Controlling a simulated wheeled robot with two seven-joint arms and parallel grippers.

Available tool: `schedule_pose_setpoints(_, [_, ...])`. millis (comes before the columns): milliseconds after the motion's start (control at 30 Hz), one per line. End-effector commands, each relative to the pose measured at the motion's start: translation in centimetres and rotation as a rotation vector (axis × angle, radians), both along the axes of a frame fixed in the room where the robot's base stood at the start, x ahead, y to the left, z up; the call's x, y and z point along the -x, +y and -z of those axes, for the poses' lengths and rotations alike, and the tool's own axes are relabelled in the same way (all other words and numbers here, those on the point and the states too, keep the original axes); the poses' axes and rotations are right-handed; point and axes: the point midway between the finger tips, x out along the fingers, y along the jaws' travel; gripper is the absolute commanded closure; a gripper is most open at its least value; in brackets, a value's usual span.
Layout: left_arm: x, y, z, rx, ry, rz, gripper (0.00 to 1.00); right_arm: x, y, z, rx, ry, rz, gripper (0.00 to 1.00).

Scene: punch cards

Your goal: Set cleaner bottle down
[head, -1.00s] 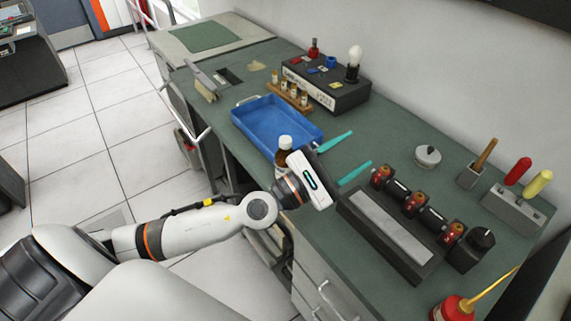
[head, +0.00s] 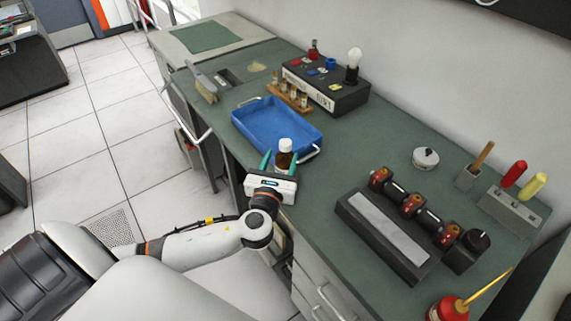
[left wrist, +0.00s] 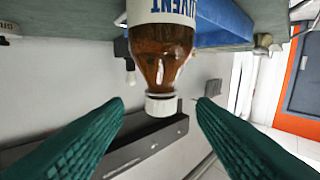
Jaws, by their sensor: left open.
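The cleaner bottle (head: 285,147) is brown with a white cap and a white label whose blue letters partly show. It stands upright on the green bench top, just in front of the blue tray's near corner. In the left wrist view the bottle (left wrist: 161,55) appears upside down, cap lowest, with its other end cut off by the frame. My left gripper (head: 279,160) is open, its teal fingers pointing at the bottle, one to each side in the head view. In the left wrist view a gap shows between each fingertip and the cap. My right gripper is out of view.
The blue tray (head: 248,132) lies right behind the bottle. A wooden rack (head: 289,98) of small vials and a black box (head: 325,92) stand farther back. A grey block with a row of dark cylinders (head: 385,232) is to the right. Bench space right of the bottle is clear.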

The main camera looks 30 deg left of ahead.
Motion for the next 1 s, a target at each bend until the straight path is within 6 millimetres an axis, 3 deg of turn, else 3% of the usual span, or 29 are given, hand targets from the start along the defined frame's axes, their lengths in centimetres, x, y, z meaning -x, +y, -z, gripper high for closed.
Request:
schedule_pose_setpoints(400, [-4.7, 1.6, 0.2, 0.0, -0.001, 0.0, 0.49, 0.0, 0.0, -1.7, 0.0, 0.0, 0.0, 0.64])
schedule_pose_setpoints(667, [-5.0, 1.6, 0.4, -0.001, 0.0, 0.002, 0.49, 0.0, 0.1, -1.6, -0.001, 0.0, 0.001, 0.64])
schedule_pose_setpoints(1000, [-5.0, 1.7, 0.4, -0.001, 0.0, 0.001, 1.0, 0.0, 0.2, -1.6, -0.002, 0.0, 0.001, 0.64])
